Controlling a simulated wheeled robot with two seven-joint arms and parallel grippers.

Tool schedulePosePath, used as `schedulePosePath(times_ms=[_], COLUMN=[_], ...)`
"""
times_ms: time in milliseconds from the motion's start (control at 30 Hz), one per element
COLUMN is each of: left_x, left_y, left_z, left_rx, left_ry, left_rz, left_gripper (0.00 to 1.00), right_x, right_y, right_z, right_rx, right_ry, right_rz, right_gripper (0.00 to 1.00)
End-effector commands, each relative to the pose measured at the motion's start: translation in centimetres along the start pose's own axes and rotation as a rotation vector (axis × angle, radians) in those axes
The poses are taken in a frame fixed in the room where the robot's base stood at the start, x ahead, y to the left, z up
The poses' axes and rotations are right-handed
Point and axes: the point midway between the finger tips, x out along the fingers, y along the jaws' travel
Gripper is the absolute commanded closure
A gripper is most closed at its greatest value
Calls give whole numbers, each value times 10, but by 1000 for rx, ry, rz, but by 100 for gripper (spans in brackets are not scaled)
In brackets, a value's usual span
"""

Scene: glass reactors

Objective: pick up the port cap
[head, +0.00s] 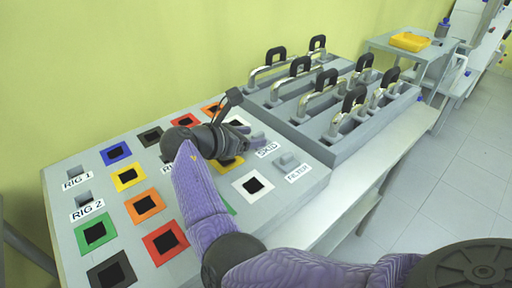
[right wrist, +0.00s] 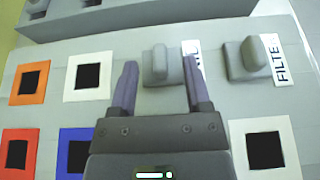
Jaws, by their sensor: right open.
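My right gripper (head: 254,137) is over the grey panel (head: 318,184) by the SKID label (head: 268,149). In the right wrist view the gripper (right wrist: 159,66) is open, its two purple fingers apart. A small grey cap-like piece with a raised grip (right wrist: 160,58) shows between and just beyond the fingertips. In the head view the gripper hides it. A similar grey piece (right wrist: 248,60) sits beside the FILTER label (right wrist: 276,60); it also shows in the head view (head: 286,159). I cannot tell by look alone which piece is the port cap. My left gripper is not in view.
Coloured square frames with black openings cover the panel, such as a red one (head: 166,242). A grey rack (head: 350,146) with several black-and-metal handles stands behind. A yellow tray (head: 410,41) is on a far table. Open floor lies right.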

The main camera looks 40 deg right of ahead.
Motion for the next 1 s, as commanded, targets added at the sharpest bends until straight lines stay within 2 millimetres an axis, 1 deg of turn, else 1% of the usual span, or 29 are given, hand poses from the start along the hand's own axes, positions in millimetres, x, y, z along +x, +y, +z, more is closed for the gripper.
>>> schedulePosePath(times_ms=[33, 67, 267, 300, 367, 400, 467, 500, 567, 900, 967, 1000], left_x=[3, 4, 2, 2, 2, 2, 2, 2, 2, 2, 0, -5], left_y=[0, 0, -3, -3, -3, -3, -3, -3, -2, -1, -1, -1], left_z=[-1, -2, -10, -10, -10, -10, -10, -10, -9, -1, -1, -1], left_rx=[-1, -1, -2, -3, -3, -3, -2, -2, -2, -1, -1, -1], left_ry=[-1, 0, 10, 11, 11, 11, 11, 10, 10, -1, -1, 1], left_rz=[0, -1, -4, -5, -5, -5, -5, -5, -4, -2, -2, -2], left_gripper=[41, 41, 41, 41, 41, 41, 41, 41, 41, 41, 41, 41], right_x=[6, 7, 7, 7, 7, 7, 7, 7, 7, 6, 5, 3], right_y=[0, 0, 0, 0, 0, 0, 0, 0, 0, 0, 0, 0], right_z=[-1, 0, 2, 2, 2, 2, 2, 2, 2, 2, 5, 11], right_rx=[0, 0, 0, 0, 0, 0, 1, 0, 1, 1, 2, 3], right_ry=[0, -1, -1, -1, -1, -1, -1, -1, -1, -1, -1, -1], right_rz=[0, 1, 2, 2, 2, 2, 2, 2, 2, 2, 2, 2], right_gripper=[38, 38, 38, 47, 59, 68, 81, 89, 100, 100, 100, 100])
